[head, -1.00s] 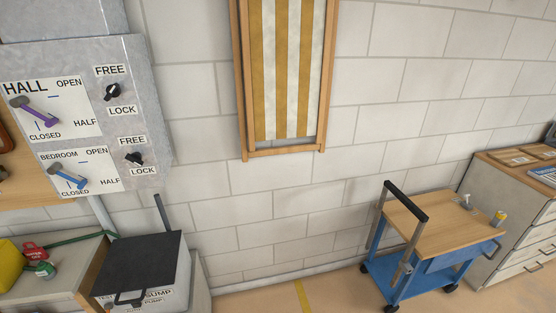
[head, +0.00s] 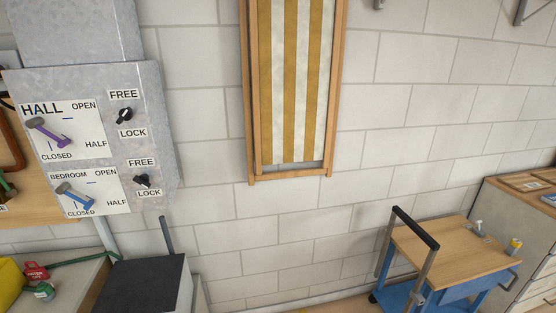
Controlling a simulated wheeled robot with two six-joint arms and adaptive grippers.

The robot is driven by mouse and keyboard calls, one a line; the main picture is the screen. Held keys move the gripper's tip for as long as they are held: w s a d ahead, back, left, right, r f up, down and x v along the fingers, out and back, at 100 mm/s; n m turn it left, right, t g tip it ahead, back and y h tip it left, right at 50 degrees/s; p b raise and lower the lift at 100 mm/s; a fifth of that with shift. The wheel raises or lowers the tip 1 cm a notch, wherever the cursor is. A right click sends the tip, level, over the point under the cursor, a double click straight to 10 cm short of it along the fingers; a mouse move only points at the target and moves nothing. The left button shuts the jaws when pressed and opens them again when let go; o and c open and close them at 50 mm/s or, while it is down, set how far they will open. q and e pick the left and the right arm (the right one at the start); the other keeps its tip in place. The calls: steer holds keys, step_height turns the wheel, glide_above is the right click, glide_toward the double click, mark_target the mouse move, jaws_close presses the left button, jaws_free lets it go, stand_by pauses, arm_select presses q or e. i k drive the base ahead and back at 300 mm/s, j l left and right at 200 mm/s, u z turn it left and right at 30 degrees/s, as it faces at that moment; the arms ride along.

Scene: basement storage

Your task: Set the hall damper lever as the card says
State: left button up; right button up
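A grey metal box (head: 167,120) on the wall at the left bears two damper plates. The upper HALL plate (head: 92,127) has a purple lever (head: 52,132) with a grey end slanting to the upper left. Its labels are OPEN at top, HALF at right, CLOSED at lower left; the lever end is on none of these words. A black knob (head: 124,115) beside it sits between FREE and LOCK; its exact setting is too small to tell. I cannot make out a card with a setting. Neither gripper is in view.
The BEDROOM plate (head: 105,187) below has a blue lever (head: 74,194) and its own black knob (head: 142,180). A dark-lidded box (head: 145,285) stands below. A striped deckchair (head: 297,85) hangs mid-wall. A blue trolley (head: 445,250) and drawers (head: 540,255) stand at right.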

mark_target(36, 123)
steer(key=u, duration=1.25)
